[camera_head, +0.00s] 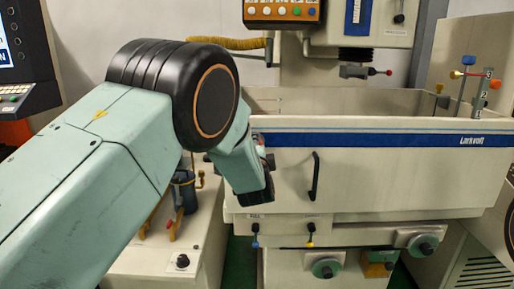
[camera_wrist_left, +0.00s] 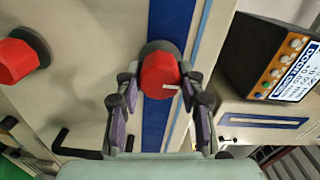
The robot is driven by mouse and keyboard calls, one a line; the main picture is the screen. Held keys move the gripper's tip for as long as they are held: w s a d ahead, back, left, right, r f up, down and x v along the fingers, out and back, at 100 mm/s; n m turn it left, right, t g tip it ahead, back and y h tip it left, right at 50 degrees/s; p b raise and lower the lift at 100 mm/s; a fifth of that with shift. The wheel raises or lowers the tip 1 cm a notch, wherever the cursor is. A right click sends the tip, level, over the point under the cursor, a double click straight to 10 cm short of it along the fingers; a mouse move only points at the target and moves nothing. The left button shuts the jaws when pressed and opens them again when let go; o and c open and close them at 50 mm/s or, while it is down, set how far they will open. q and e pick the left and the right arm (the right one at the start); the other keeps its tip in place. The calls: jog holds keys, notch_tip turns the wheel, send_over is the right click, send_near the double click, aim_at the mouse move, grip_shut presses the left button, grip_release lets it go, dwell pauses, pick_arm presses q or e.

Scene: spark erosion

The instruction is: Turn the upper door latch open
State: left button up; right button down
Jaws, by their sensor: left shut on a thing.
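The upper door latch is a red knob (camera_wrist_left: 160,72) on a grey round base, set on the blue stripe of the tank door (camera_head: 370,175). In the left wrist view my left gripper (camera_wrist_left: 163,88) has one finger on each side of this knob and is shut on it. A short white mark shows on the knob's face. A second red knob (camera_wrist_left: 16,61), the lower latch, stands apart to the left. In the head view my left gripper (camera_head: 262,180) is at the door's left end, and its wrist hides most of the latch. My right gripper is not in view.
A black door handle (camera_head: 315,177) stands out right of my left gripper. A button panel (camera_head: 283,11) hangs above the tank. A machine head with a red-tipped probe (camera_head: 388,72) is over the tank. A control console (camera_head: 25,50) stands at far left.

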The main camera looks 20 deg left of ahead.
pick_arm(q)
jog(key=shift+a+f, duration=0.1)
jog(key=o, duration=0.8)
jog(key=shift+c, duration=0.2)
jog(key=o, duration=0.4)
jog(key=shift+a, duration=0.1)
jog(key=shift+s+d, duration=0.1)
jog(key=shift+d, duration=0.15)
jog(key=v, duration=0.7)
jog(key=shift+s, duration=0.15)
jog(key=shift+a, duration=0.15)
